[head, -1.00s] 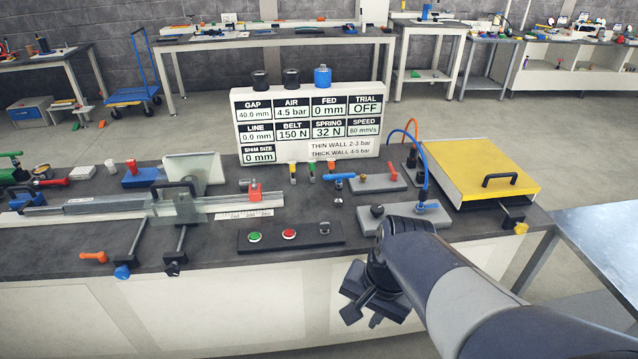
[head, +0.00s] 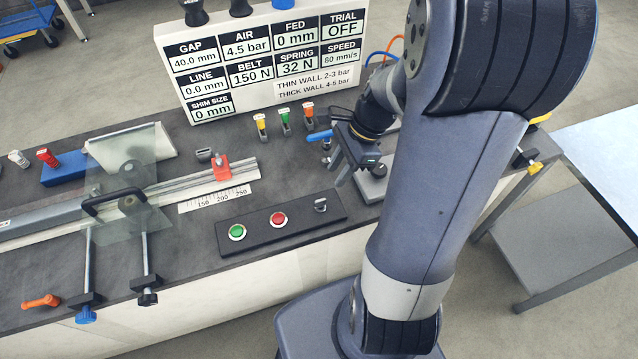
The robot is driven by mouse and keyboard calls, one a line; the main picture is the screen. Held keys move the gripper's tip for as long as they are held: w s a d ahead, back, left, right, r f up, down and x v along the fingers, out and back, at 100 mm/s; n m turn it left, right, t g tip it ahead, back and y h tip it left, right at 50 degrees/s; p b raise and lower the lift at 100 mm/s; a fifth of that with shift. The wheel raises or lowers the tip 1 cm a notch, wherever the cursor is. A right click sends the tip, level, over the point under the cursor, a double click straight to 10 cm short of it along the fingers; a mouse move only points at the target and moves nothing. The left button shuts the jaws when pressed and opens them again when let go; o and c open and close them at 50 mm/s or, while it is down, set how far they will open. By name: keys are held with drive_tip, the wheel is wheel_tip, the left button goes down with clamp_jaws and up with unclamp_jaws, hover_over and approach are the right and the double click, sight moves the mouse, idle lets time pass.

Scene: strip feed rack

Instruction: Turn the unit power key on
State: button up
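The power key (head: 320,205) is a small grey key switch at the right end of a black control panel (head: 256,238). The panel also carries a green button (head: 237,232) and a red button (head: 278,219). My gripper (head: 342,180) hangs above the bench, just up and right of the key in the head view, apart from it. Its fingers point down and are seen partly from the side, so the gap between them is unclear. I see nothing held in it.
A display board (head: 270,70) stands behind, with TRIAL reading OFF. A clear guard with a black handle (head: 113,200) and a rail with a red block (head: 221,168) lie left. Coloured tools (head: 284,120) stand behind the panel. A metal side table (head: 600,160) is at right.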

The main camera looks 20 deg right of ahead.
sight(321, 200)
drive_tip(key=x, duration=1)
drive_tip(key=shift+s, duration=0.1)
drive_tip(key=shift+d, duration=0.1)
drive_tip(key=shift+c, duration=0.3)
drive_tip(key=shift+r, duration=0.1)
clamp_jaws()
